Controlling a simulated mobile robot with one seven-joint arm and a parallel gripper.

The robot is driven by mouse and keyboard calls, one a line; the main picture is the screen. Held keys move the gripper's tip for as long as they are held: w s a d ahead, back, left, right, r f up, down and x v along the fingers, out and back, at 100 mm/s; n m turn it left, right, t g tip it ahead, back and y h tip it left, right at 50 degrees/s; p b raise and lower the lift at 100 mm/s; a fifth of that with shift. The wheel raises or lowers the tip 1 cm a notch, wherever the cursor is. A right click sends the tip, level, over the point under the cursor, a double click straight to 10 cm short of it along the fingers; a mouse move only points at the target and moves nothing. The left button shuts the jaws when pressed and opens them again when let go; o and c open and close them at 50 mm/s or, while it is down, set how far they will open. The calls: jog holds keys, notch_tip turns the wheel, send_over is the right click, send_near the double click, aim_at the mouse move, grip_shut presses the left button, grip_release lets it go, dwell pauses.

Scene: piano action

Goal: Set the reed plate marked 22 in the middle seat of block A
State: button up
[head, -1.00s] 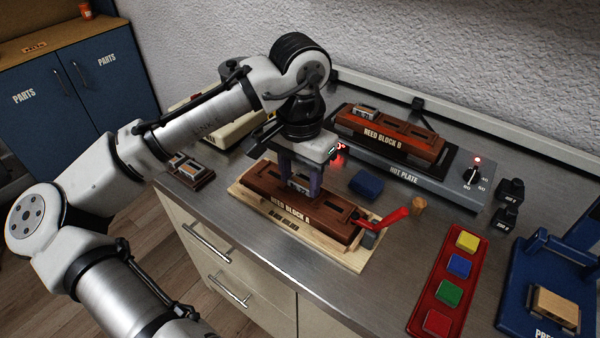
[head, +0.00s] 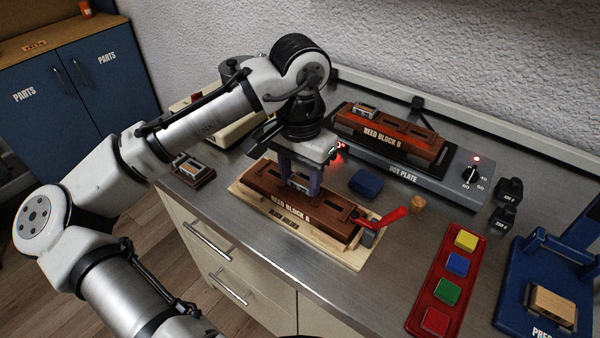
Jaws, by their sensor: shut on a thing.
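Reed block A (head: 262,190) is a long dark-red wooden block with seats along its top, lying on a pale wooden base. My gripper (head: 300,188) points down over about the middle of block A, its two fingers low at the block's top. It is shut on a small plate with a light metal face (head: 298,181), partly hidden between the fingers. I cannot read the plate's mark or tell whether it is down in the middle seat. The seat to the right (head: 336,211) looks empty.
A red lever (head: 392,217) stands at block A's right end. Reed block B (head: 395,135) sits on the hot plate (head: 405,172) behind, with a plate at its left end. A blue pad (head: 366,183) and a cork (head: 418,204) lie between. A red button strip (head: 447,280) is right.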

jog(key=shift+f, duration=0.55)
dwell(0.4)
jog(key=o, duration=1.1)
jog(key=shift+c, duration=0.2)
